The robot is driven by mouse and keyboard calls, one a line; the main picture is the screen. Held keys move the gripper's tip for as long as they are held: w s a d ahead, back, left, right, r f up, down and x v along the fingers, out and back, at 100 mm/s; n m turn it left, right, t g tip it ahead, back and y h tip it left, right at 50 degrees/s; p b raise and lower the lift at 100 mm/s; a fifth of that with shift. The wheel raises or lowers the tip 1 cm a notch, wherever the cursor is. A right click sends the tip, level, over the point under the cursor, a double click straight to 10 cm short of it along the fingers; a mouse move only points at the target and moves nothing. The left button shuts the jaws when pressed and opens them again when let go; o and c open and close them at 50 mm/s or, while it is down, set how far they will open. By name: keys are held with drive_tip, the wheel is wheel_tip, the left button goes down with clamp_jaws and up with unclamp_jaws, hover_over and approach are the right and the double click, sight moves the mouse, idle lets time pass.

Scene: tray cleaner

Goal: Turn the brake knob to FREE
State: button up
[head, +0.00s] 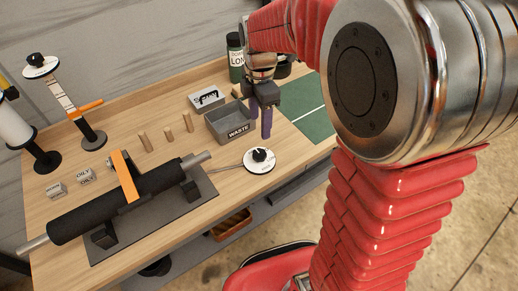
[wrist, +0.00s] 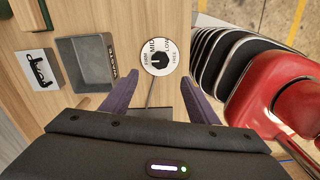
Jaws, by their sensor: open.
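The brake knob (head: 260,155) is a small black knob on a round white dial at the table's front edge. In the wrist view the knob (wrist: 158,60) sits on its dial (wrist: 148,67), with the labels FIRM, MID, LOW and FREE around it. FREE is on the right side there. The knob's pointer is too small to read surely. My gripper (head: 259,134) is open and empty, above the table beside the grey bin. In the wrist view its two purple fingers (wrist: 160,82) are spread wide, with the dial between and beyond their tips. Nothing touches the knob.
A grey WASTE bin (head: 230,132) stands beside the gripper. A black roller (head: 75,214) with an orange strap lies at the front left, and a thin cable runs to the dial. Several wooden pegs (head: 167,133) stand behind the roller. A green mat (head: 310,125) lies to the right.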

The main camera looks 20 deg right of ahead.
sight(260, 153)
wheel_tip(260, 153, down, 14)
drive_tip(key=shift+r, duration=0.25)
idle(0.3)
drive_tip(key=c, duration=1)
